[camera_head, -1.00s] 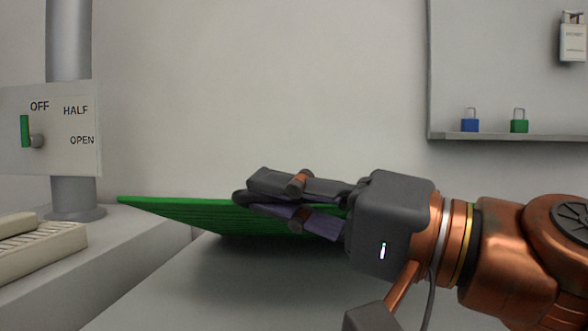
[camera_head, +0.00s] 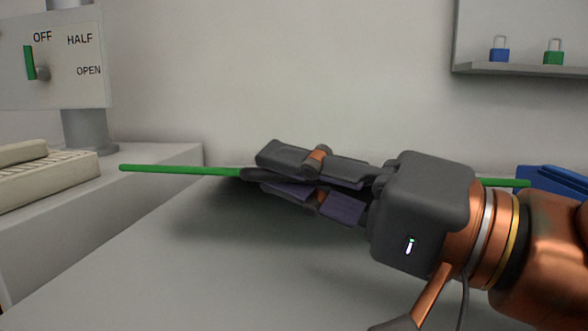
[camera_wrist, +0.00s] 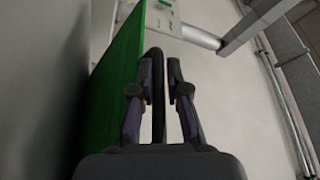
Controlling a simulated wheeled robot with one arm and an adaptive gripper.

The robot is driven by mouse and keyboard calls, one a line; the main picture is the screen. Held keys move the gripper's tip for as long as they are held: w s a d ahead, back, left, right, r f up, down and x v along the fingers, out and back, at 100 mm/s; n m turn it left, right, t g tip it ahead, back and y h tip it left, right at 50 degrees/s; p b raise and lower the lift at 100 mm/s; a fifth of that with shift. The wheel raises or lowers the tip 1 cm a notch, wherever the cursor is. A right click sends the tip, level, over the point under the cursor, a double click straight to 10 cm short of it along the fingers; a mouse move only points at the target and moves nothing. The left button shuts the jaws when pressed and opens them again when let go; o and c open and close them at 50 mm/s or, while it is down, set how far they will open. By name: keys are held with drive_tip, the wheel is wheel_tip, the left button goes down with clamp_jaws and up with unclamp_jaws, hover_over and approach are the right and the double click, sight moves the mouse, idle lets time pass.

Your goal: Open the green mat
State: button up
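The green mat (camera_head: 180,170) shows almost edge-on in the head view as a thin, nearly level green strip, with a shadow below it on the table. Its middle is hidden behind my gripper (camera_head: 250,172), and a short piece shows again at the right. In the wrist view the mat's broad green face (camera_wrist: 112,90) stands just left of my fingers. My gripper (camera_wrist: 161,60) is closed about a slim dark bar (camera_wrist: 158,105) at the mat's edge. The bar looks like part of the mat, but its join is hidden.
A grey table (camera_head: 190,270) lies below, clear in front. A blue object (camera_head: 555,182) lies at the right behind my arm. At the left are a beige block (camera_head: 50,175) and a switch panel (camera_head: 60,60). Two small padlocks stand on a wall shelf (camera_head: 525,70).

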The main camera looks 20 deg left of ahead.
drive_tip(key=shift+o, duration=0.6)
